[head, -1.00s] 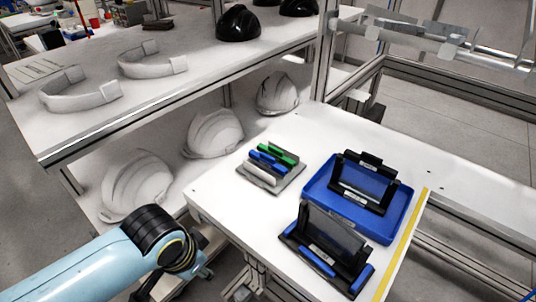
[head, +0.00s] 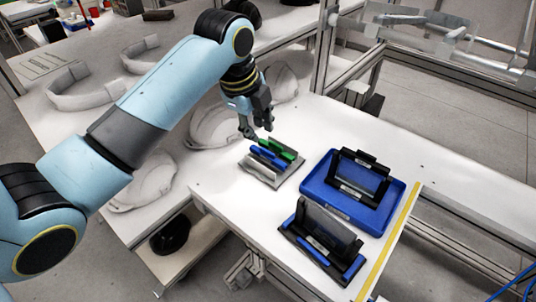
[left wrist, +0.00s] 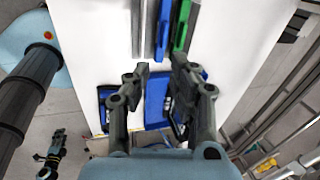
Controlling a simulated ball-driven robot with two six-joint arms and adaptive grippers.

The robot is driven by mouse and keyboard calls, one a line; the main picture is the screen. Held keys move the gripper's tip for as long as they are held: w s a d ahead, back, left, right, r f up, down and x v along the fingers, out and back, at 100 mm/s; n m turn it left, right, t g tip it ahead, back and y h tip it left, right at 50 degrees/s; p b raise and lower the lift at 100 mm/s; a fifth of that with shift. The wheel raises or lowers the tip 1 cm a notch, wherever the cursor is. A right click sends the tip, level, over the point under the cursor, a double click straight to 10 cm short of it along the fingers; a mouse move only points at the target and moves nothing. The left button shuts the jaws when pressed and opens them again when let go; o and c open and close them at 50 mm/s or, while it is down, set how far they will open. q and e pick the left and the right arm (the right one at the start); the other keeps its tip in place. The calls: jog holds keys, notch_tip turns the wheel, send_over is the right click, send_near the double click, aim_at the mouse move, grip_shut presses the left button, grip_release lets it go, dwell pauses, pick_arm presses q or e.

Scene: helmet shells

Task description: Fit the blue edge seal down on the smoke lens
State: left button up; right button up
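The blue edge seal (head: 266,157) lies in a small grey rack (head: 259,178), between a green seal (head: 283,151) and a pale strip. My left gripper (head: 259,134) is just behind the rack, pointing down, with its fingers apart and empty. In the left wrist view my left gripper (left wrist: 160,68) has its fingertips short of the blue seal (left wrist: 163,28). Two dark lens panels stand in black holders: a front grey one (head: 330,229) and one (head: 361,180) in a blue tray. I cannot tell for certain which is the smoke lens. My right gripper seems to be at the lower left of the wrist view, too small to read.
The blue tray (head: 393,209) is at the right of the white table (head: 225,200), by a yellow edge strip (head: 390,242). White helmet shells (head: 212,125) sit on the shelf behind my left arm. The table between rack and holders is clear.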

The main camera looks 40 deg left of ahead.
aim_at(267, 153)
pick_arm(q)
jog(key=shift+m, duration=0.3)
jog(key=x, duration=1)
jog(key=shift+w+a+f, duration=0.2)
jog(key=shift+w+f, duration=0.1)
grip_shut()
